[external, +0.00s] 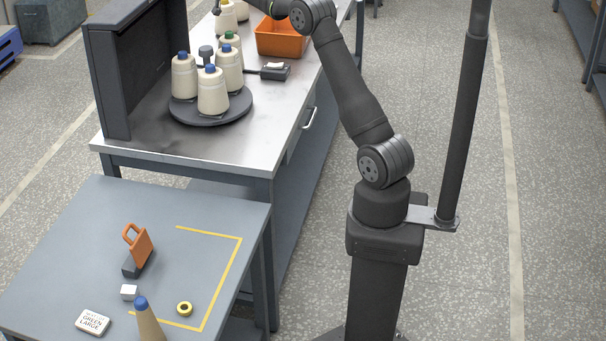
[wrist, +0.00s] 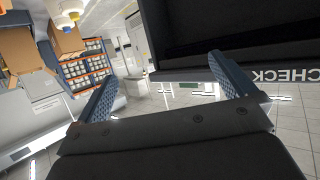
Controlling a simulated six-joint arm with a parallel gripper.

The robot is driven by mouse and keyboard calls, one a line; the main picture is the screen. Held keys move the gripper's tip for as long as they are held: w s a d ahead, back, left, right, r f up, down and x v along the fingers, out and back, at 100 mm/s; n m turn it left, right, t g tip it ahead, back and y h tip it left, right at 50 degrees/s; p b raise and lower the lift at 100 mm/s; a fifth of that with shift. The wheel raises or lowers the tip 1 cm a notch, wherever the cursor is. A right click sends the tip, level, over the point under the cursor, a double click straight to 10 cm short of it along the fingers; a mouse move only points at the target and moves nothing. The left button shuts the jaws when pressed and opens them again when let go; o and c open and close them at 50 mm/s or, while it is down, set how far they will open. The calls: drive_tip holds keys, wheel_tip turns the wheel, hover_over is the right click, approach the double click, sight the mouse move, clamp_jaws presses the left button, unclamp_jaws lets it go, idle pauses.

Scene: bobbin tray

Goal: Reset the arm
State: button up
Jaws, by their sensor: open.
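My gripper (wrist: 163,72) is open in the wrist view, its two blue ridged fingers spread wide with nothing between them. In the external view my arm rises from its pedestal and bends left over the bench at the top edge, where the gripper is not clearly visible. The wrist view is tilted and looks out across the room, past a dark panel (wrist: 215,40) lettered CHECK, which reads upside down. Several cream cones of thread (external: 212,92) with blue or green tips stand on a round dark turntable (external: 187,120) on the steel bench.
An orange bin (external: 281,42) and a small black device (external: 275,71) are on the bench. A dark upright screen (external: 110,80) stands at its left.

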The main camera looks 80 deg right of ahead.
drive_tip(key=s+d+f+m+g+h, duration=0.1)
drive_tip(key=s+d+f, duration=0.1)
drive_tip(key=d, duration=0.4)
drive_tip(key=s+d+f+m, duration=0.1)
drive_tip(key=s+d+f, duration=0.15)
drive_tip(key=d, duration=0.45)
drive_tip(key=f, duration=2.4)
drive_tip(key=shift+a, duration=0.25)
drive_tip(key=shift+r, duration=0.65)
